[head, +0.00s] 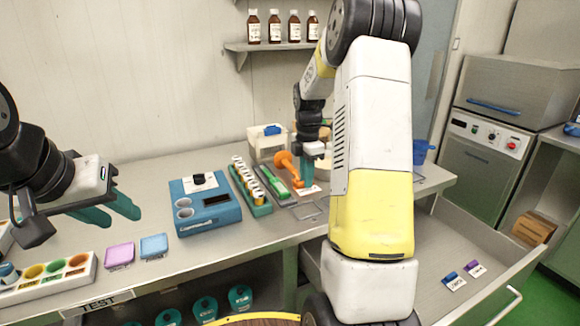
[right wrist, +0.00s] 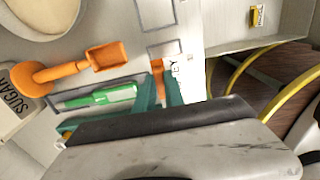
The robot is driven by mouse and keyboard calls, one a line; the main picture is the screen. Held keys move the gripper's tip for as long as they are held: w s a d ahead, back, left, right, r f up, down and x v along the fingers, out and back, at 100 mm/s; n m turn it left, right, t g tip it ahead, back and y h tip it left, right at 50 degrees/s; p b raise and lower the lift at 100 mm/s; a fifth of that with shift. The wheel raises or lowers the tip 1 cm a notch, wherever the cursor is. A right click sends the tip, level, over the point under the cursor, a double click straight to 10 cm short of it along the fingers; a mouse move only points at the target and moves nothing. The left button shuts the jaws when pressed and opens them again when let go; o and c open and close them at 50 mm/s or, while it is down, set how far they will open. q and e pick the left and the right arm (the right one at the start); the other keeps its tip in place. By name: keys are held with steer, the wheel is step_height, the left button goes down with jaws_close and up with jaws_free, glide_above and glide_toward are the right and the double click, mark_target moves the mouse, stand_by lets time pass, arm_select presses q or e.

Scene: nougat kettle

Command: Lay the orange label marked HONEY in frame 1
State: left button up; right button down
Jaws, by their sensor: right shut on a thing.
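My right gripper (head: 306,172) is low over the table behind my arm, and its teal fingers show in the right wrist view (right wrist: 160,88). It is shut on the orange label, a white card with an orange part (right wrist: 158,70); only the letters "EY" can be read. The card (head: 309,190) is at table height beside the grey frames. A grey outlined frame (right wrist: 163,48) lies close to the label, and more frames (head: 305,211) show on the table. I cannot tell which is frame 1. My left gripper (head: 118,214) is open and empty at the left.
An orange scoop (right wrist: 70,70) and a green tool (right wrist: 100,97) lie close to my right gripper. A blue device (head: 204,203) and a green rack of bottles (head: 252,190) stand left of it. Blue and purple labels (head: 474,268) lie in the open drawer.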

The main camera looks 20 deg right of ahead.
mark_target(306, 208)
steer(key=shift+f, duration=3.55)
steer(key=shift+f, duration=0.35)
steer(key=c, duration=1.3)
jaws_free()
steer(key=shift+c, duration=0.2)
steer(key=o, duration=0.5)
steer(key=shift+o, duration=0.2)
steer(key=shift+r, duration=0.1)
steer(key=shift+r, duration=3.4)
